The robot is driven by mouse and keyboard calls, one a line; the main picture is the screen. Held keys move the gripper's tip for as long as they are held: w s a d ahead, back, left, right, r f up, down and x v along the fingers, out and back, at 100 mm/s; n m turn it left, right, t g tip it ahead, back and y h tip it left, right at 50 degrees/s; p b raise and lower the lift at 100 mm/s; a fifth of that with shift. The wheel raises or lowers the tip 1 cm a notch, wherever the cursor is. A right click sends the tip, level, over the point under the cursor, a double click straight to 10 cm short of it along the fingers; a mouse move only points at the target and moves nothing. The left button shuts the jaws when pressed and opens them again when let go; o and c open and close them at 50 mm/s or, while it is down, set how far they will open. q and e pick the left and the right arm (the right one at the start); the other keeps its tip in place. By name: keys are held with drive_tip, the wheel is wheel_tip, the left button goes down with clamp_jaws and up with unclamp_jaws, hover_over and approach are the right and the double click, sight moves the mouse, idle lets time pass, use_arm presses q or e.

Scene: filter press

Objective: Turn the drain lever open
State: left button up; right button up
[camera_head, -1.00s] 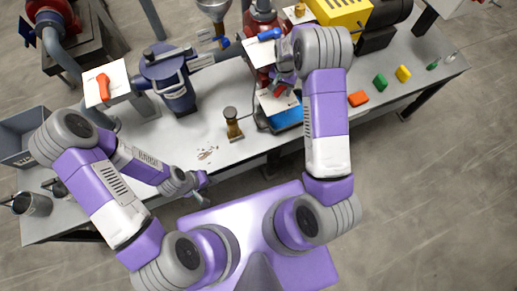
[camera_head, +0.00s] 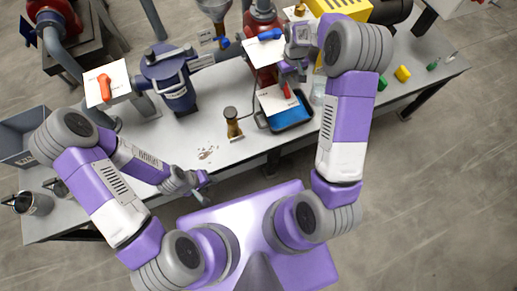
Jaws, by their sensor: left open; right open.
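A small red lever (camera_head: 286,90) sits on a white plate (camera_head: 272,101) above a blue tray (camera_head: 291,117); it points roughly up and down in the picture. It appears to be the drain lever, but its label is too small to read. My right gripper (camera_head: 289,72) is open and empty just beyond the lever, apart from it as far as I can see. My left gripper (camera_head: 203,180) is open and empty at the table's front edge, far from the lever.
A blue lever (camera_head: 270,34) on another white plate lies just left of my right wrist. An orange lever (camera_head: 104,87) is on a plate at the left. A brass-based stamp-like object (camera_head: 233,124) stands left of the tray. The front middle of the table (camera_head: 180,145) is mostly clear.

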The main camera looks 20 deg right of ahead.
drive_tip(key=s+a+f+m+y+p, duration=0.1)
drive_tip(key=s+a+f+y+p, duration=0.15)
drive_tip(key=s+a+f, duration=0.8)
drive_tip(key=s+a+m+y+p, duration=0.1)
drive_tip(key=s+a+m+p, duration=0.1)
drive_tip(key=s+a, duration=0.6)
drive_tip(key=shift+s+a+r+p, duration=0.3)
drive_tip(key=shift+s+p, duration=0.5)
drive_tip(key=shift+s, duration=1.35)
drive_tip(key=shift+y, duration=0.25)
